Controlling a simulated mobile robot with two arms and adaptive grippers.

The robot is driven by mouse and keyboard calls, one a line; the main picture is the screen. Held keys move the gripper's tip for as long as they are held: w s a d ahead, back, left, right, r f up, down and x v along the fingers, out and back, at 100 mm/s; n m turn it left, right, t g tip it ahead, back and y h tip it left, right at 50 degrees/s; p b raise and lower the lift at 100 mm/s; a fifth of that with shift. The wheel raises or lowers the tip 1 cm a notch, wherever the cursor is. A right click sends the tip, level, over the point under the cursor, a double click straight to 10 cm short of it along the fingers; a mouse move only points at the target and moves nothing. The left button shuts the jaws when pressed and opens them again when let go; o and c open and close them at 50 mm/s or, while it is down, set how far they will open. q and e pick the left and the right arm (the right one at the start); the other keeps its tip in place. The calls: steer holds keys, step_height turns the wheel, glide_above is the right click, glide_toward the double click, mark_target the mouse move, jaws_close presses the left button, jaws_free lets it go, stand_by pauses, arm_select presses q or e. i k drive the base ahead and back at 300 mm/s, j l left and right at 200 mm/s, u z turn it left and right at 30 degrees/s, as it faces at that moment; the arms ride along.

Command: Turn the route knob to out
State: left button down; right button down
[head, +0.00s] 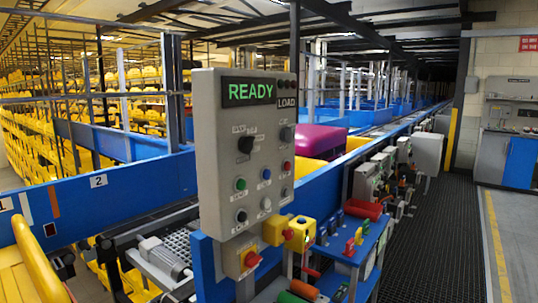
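A grey control panel (218,170) stands upright in the middle of the head view. Its lit display (249,92) reads READY in green, with LOAD on a small plate beside it. A large black knob (246,144) sits on the upper left of the panel's face. A second black knob (287,133) sits to its right. The labels around them are too small to read, so I cannot tell which is the route knob or where it points. Neither of my grippers is in view, and nothing touches the knobs.
Below the knobs are several buttons, including a green one (240,184) and a red one (286,166). A red stop button (251,259) is lower down. A blue shelf (352,243) with coloured items stands right of the panel. A purple case (309,141) lies behind it. The dark walkway (437,240) is clear.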

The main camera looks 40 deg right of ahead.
mark_target(245, 143)
steer(key=z, duration=1.15)
